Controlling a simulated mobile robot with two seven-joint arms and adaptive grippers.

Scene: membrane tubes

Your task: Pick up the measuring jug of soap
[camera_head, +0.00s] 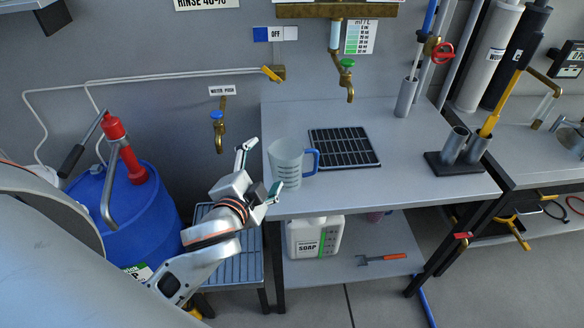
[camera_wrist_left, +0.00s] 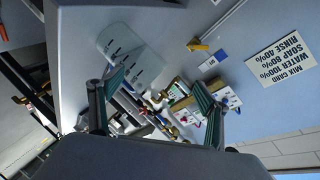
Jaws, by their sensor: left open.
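The measuring jug (camera_head: 287,163) is pale and translucent, with dark graduation marks and a blue handle on its right side. It stands upright near the left edge of the grey table; I cannot tell what is in it. My left gripper (camera_head: 259,168) is open and empty, just left of the jug, with one finger toward the wall and the other near the table's front corner. In the left wrist view the jug (camera_wrist_left: 131,54) shows as a clear shape with marks, beyond the left finger of my open gripper (camera_wrist_left: 158,90). My right gripper is not in view.
A black drain grid (camera_head: 344,147) lies right of the jug on the table (camera_head: 420,200). Brass taps (camera_head: 348,85) hang above. A white soap canister (camera_head: 313,238) sits on the lower shelf. A blue drum (camera_head: 135,220) stands left. A black tube holder (camera_head: 455,163) stands on the right.

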